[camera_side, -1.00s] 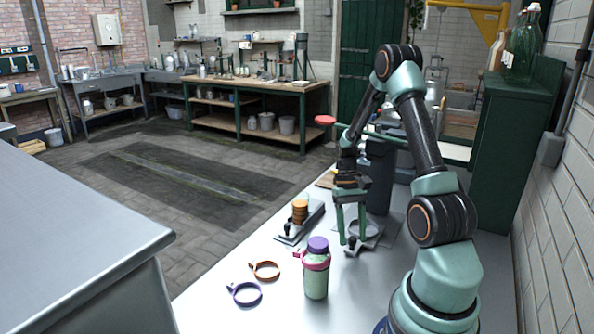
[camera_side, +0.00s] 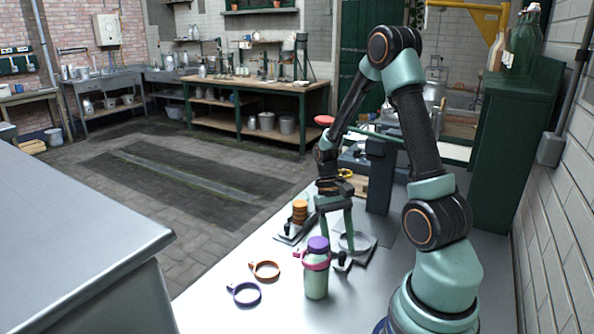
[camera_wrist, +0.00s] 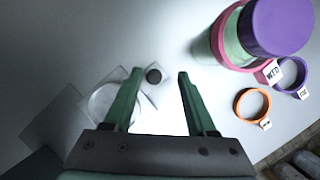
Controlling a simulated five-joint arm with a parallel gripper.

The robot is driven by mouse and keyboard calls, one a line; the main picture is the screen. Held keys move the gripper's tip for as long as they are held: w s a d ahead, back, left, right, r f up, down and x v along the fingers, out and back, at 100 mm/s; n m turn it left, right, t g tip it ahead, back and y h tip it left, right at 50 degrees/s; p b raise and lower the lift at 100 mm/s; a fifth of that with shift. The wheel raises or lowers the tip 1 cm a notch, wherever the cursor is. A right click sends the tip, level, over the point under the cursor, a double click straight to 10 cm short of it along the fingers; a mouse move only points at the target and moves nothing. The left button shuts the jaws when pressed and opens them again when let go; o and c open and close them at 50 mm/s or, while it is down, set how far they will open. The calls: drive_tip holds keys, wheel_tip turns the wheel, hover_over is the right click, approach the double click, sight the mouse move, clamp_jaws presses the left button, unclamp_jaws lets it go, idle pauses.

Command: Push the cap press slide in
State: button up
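The cap press slide (camera_side: 364,257) is a grey plate with a round ring and a small black knob (camera_side: 342,258). Contact cannot be told. The slide's ring (camera_wrist: 105,101) is partly hidden behind the left finger.
Stacked orange caps (camera_side: 300,212) sit behind left. The press lever has a red knob (camera_side: 324,120).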

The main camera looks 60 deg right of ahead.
drive_tip(key=v, duration=1.1)
drive_tip(key=w+a+r+n+t+h, duration=0.1)
drive_tip(key=a+r+n+t, duration=0.2)
drive_tip(key=a, duration=0.5)
drive_tip(key=w+a+r+n+t+h, duration=0.1)
drive_tip(key=a+r+n+t, duration=0.3)
drive_tip(key=a, duration=0.4)
drive_tip(key=shift+w+r+n+t+h, duration=0.3)
drive_tip(key=shift+r+t+h, duration=0.15)
drive_tip(key=shift+r, duration=0.4)
drive_tip(key=s+d+f+m+g+y, duration=0.2)
drive_tip(key=d+f+m+g, duration=0.25)
drive_tip(key=d, duration=0.45)
drive_tip(key=s+d+f+m+g+y, duration=0.1)
drive_tip(key=d+f+m+g, duration=0.2)
drive_tip(key=d+f, duration=0.35)
drive_tip(key=x, duration=0.7)
drive_tip(key=d+x, duration=0.1)
drive_tip(key=x, duration=0.2)
drive_tip(key=shift+s+f, duration=0.25)
drive_tip(key=shift+s, duration=0.15)
